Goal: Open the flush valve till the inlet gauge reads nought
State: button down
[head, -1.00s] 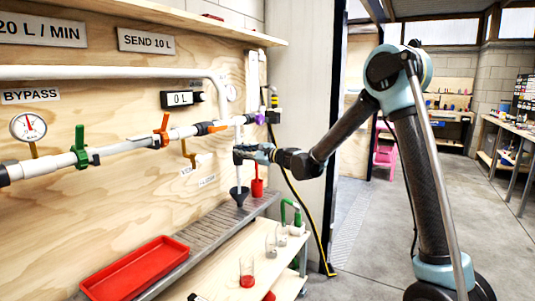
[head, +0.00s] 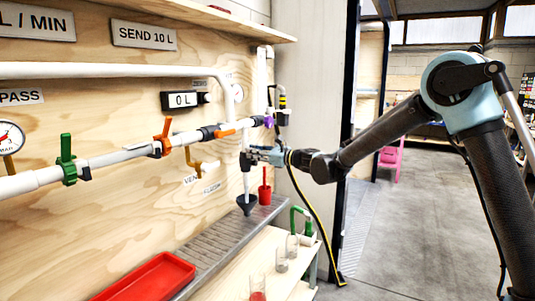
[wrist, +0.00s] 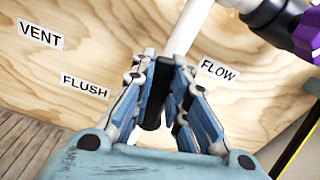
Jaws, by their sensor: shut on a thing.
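My gripper (head: 253,156) is at the upright white pipe below the right end of the pipe run. In the wrist view, its fingers (wrist: 168,65) are closed around a black part (wrist: 153,95) by that pipe, beside the FLUSH label (wrist: 86,87). I take the black part to be the flush valve handle; its angle is hard to tell. A round gauge (head: 8,136) with a red needle is cut by the head view's left edge. Its needle is off to one side, the exact reading too small to tell. Another gauge (head: 238,92) sits partly behind the white pipe.
A green-handled valve (head: 67,160), an orange-handled valve (head: 163,136) and a purple part (head: 268,122) are on the pipe run. A red tray (head: 150,280) lies on the bench. The display (head: 181,100) reads 0 L.

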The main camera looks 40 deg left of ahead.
jog(key=shift+w, duration=0.1)
dwell(0.4)
jog(key=c, duration=1.5)
grip_release()
jog(key=shift+f, duration=0.1)
jog(key=shift+c, duration=0.2)
jog(key=w+d, duration=0.1)
jog(key=d, duration=1.1)
jog(key=shift+w, duration=0.35)
